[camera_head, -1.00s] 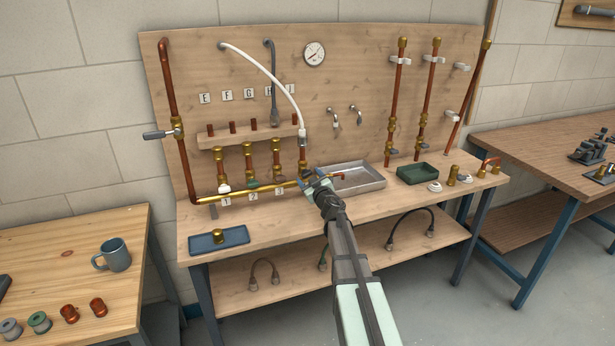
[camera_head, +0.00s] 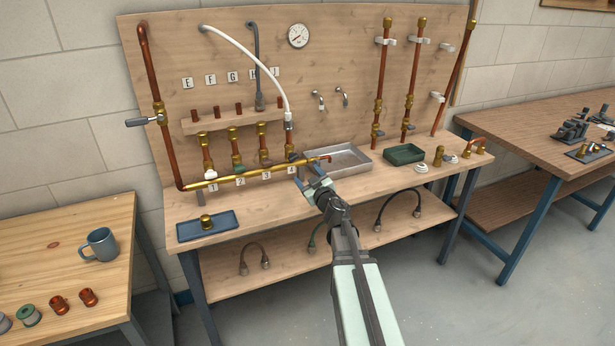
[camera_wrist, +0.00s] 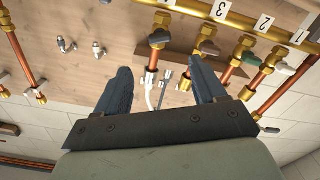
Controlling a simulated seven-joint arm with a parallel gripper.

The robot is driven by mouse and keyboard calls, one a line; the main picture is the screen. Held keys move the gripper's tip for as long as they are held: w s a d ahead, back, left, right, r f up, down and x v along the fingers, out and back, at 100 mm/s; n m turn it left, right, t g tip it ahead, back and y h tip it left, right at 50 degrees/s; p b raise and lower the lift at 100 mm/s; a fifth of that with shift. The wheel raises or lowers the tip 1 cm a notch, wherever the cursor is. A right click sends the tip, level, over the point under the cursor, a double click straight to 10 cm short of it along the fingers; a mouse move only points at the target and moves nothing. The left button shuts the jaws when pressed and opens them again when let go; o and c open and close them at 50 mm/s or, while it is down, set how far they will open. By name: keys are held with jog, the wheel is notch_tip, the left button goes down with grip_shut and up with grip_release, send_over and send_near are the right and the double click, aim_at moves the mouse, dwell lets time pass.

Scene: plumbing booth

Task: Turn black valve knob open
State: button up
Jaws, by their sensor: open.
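Numbered labels sit in front of the valves. The dark knob (camera_head: 293,157) at label 4 looks black; it also shows near the top of the wrist view (camera_wrist: 162,19). The other knobs are white (camera_head: 211,174), green (camera_head: 238,168) and grey-brown (camera_wrist: 208,47). My gripper (camera_head: 307,178) is open and empty, just in front and to the right of label 4. In the wrist view my gripper (camera_wrist: 160,64) has its fingers apart, with the fourth riser between them in line of sight; no contact shows.
A blue tray (camera_head: 228,229) with a brass fitting sits at front left. A white hose (camera_head: 262,67) drops to the fourth riser.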

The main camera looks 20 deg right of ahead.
aim_at(295, 159)
jog(key=w, duration=1.2)
jog(key=shift+w, duration=0.15)
dwell(0.3)
jog(key=c, duration=1.1)
jog(key=shift+o, duration=0.2)
jog(key=shift+n, duration=0.3)
jog(key=n, duration=0.5)
jog(key=shift+n, duration=0.3)
jog(key=n, duration=0.5)
jog(key=shift+n, duration=0.3)
